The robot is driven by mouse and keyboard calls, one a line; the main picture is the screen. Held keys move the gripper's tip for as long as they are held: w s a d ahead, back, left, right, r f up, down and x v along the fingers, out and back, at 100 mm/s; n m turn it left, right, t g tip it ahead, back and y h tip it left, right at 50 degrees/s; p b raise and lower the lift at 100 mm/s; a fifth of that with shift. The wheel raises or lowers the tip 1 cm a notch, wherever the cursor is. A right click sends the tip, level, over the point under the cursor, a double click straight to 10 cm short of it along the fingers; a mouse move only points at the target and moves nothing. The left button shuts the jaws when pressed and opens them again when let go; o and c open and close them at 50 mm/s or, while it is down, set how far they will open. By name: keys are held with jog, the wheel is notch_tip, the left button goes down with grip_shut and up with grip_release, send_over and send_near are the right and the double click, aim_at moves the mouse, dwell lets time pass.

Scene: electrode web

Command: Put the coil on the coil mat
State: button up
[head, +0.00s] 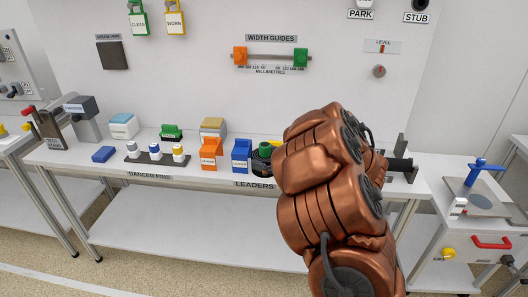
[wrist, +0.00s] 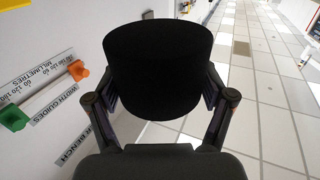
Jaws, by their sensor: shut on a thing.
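In the wrist view, a large black rounded thing (wrist: 158,62), which looks like the coil, fills the space between my fingers. My gripper (wrist: 160,88) is shut on it, one finger against each side. It is held up off the bench, with the wall at left and tiled floor beyond. In the head view my copper-coloured arm hides the gripper and most of what it holds. A dark round thing with green and yellow on it (head: 262,163) shows on the bench just left of my arm; I cannot tell what it is. I cannot make out the coil mat.
The white bench (head: 70,157) carries orange and blue leader blocks (head: 240,157), a dark rack of pins (head: 157,157) and a grey machine (head: 83,118). A dark shaft (head: 400,163) sticks out right of my arm. A side table (head: 490,205) stands at right.

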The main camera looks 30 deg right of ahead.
jog(key=shift+s+a+r, duration=0.15)
jog(key=shift+s, duration=0.1)
jog(key=w+a+r+m+t+h+p, duration=0.15)
jog(key=w+a, duration=0.25)
jog(key=w, duration=0.4)
jog(key=w+a+r+m+h, duration=0.1)
jog(key=w+a+r+h, duration=0.15)
jog(key=w, duration=0.65)
jog(key=w+a+r+m+h, duration=0.1)
jog(key=w+a+r, duration=0.1)
jog(key=a, duration=0.5)
jog(key=w+a+r+m+h+p, duration=0.1)
jog(key=w+a, duration=0.3)
jog(key=a, duration=0.4)
jog(key=shift+w+a+r+h, duration=0.2)
jog(key=shift+a+r+h, duration=0.05)
jog(key=shift+r+h, duration=0.45)
